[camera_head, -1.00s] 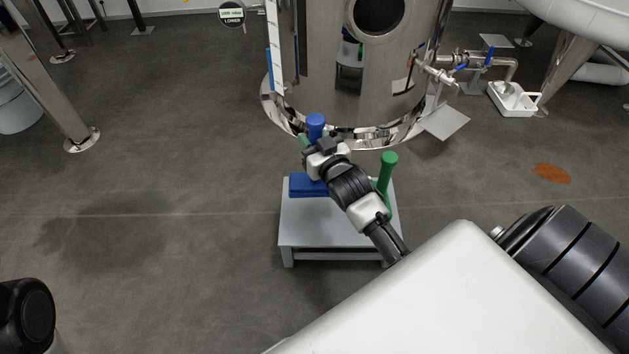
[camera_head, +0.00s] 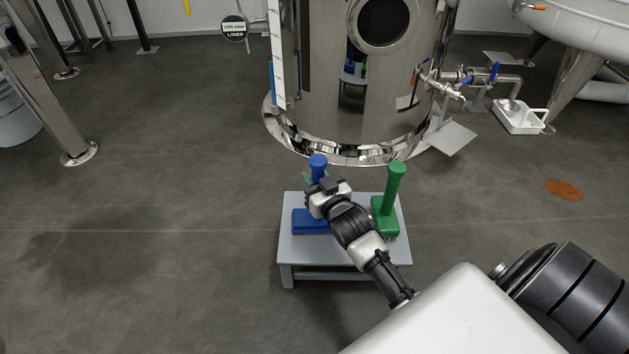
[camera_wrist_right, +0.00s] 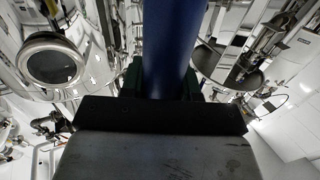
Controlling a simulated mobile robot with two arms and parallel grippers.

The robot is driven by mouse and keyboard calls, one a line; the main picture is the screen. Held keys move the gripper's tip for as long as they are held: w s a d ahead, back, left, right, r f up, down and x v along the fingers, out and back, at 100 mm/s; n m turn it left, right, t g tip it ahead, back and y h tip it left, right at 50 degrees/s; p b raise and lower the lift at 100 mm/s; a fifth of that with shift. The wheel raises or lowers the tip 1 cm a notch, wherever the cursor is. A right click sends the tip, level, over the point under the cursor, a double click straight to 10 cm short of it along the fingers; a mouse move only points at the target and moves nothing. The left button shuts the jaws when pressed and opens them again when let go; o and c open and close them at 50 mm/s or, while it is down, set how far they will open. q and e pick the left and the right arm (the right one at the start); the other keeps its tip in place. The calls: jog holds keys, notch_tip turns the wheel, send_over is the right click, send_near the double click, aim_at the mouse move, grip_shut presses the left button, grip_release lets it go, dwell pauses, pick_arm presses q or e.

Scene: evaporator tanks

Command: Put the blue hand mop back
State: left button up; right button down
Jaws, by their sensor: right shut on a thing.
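The blue hand mop (camera_head: 310,222) stands upright at the left part of a small grey table (camera_head: 335,257). Its flat blue head looks to be on or just over the tabletop; I cannot tell if it touches. My right gripper (camera_head: 314,183) is shut on its upright handle, just below the rounded top. In the right wrist view the blue handle (camera_wrist_right: 172,45) rises between the fingers (camera_wrist_right: 165,85). My right arm covers part of the mop and table. My left gripper is not in view.
A green hand mop (camera_head: 385,218) stands upright on the right side of the table, close to my right forearm. A large shiny steel tank (camera_head: 330,90) stands right behind the table. The floor left of the table is clear.

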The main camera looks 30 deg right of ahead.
jog(key=c, duration=0.8)
grip_release()
